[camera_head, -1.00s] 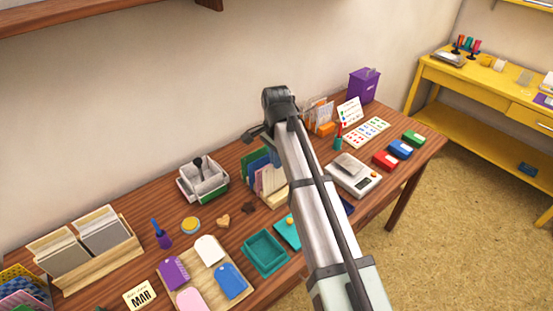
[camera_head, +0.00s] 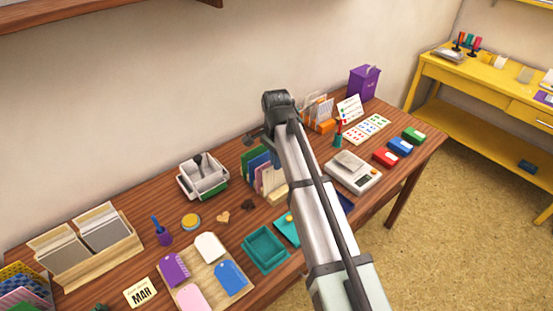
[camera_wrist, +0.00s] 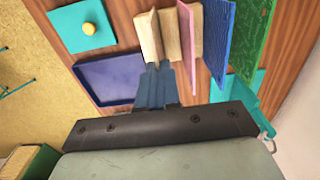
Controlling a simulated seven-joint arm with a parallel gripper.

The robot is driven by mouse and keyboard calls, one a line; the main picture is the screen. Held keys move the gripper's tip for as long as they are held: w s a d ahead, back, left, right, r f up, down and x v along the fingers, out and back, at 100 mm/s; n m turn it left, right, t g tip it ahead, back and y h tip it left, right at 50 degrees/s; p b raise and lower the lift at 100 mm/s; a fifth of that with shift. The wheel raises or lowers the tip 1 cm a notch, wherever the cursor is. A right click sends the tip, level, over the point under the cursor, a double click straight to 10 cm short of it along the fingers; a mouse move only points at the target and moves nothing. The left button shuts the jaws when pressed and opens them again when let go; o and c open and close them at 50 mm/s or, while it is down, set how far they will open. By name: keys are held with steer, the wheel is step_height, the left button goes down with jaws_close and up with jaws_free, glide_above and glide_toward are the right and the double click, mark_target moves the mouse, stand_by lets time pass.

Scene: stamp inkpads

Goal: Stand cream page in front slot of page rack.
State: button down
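The page rack (camera_head: 276,195) stands in the middle of the table, partly behind my arm in the head view. In the wrist view its pale wood (camera_wrist: 194,45) shows beside a pink page (camera_wrist: 184,25), a blue page (camera_wrist: 218,40) and a green page (camera_wrist: 262,35). A pale upright panel (camera_wrist: 146,38) stands just beyond my fingertips. I cannot tell whether it is the cream page or part of the rack. My gripper (camera_wrist: 159,68) points at its lower end, with the dark fingers close together. Whether they grip anything is unclear. My arm hides the gripper in the head view.
A navy tray (camera_wrist: 110,80) and a teal square with a yellow knob (camera_wrist: 70,35) lie close beside the fingers. A teal tray (camera_head: 265,263), a tag board (camera_head: 205,275) and a scale (camera_head: 352,172) also crowd the table.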

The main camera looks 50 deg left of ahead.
steer(key=shift+f, duration=1.1)
steer(key=c, duration=1.3)
jaws_free()
steer(key=shift+o, duration=0.2)
steer(key=shift+r, duration=0.1)
step_height(320, 180, up, 14)
steer(key=shift+f, duration=0.2)
